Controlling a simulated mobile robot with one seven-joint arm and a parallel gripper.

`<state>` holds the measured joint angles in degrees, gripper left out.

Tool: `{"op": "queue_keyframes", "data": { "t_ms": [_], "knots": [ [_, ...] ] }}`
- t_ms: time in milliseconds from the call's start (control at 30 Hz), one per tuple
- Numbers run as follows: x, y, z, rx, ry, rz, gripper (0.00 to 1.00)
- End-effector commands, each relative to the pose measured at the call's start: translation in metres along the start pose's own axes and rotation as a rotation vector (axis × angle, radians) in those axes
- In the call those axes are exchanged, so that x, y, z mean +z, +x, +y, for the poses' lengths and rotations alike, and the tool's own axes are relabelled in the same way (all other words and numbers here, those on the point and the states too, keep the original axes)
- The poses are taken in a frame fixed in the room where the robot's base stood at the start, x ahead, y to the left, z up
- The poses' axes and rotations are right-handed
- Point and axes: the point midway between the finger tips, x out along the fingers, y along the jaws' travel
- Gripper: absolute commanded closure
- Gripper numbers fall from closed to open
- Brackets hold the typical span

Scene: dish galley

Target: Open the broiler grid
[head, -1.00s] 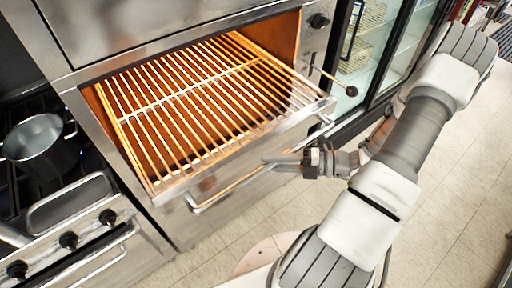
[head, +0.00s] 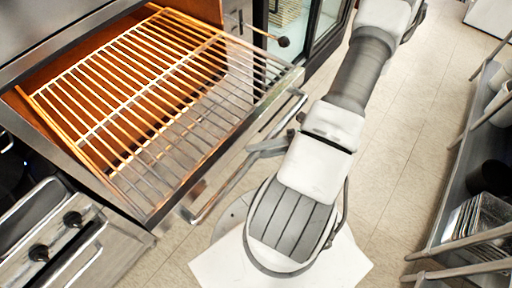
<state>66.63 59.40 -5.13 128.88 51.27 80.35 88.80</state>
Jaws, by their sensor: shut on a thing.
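The broiler grid (head: 135,95) is a rack of metal bars, lit orange at the back and grey at the front. It sticks well out of the broiler opening. Its metal front panel carries a long bar handle (head: 225,187). My gripper (head: 258,148) is shut on the handle near its middle. My arm partly hides the gripper, so the exact finger contact is hard to see.
A black-knobbed lever (head: 283,41) sticks out right of the opening. A stove with knobs (head: 73,219) stands at lower left. A glass-door fridge (head: 315,30) is behind. A metal rack with dishes (head: 478,215) stands at right, with clear floor (head: 405,130) between.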

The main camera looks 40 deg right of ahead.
Motion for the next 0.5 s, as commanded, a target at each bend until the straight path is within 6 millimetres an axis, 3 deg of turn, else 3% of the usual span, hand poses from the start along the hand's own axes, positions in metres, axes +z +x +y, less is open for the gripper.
{"op": "queue_keyframes", "data": {
  "t_ms": [133,167,300,500],
  "knots": [
    [0.0002,0.0,-0.0003,-0.001,0.0,0.0,1.0],
    [0.0002,0.0,-0.0003,-0.001,0.0,0.0,0.68],
    [0.0004,0.0001,-0.0002,-0.001,0.0,0.0,0.43],
    [0.0005,0.0001,-0.0001,-0.001,-0.001,0.0,0.41]
  ]
}}
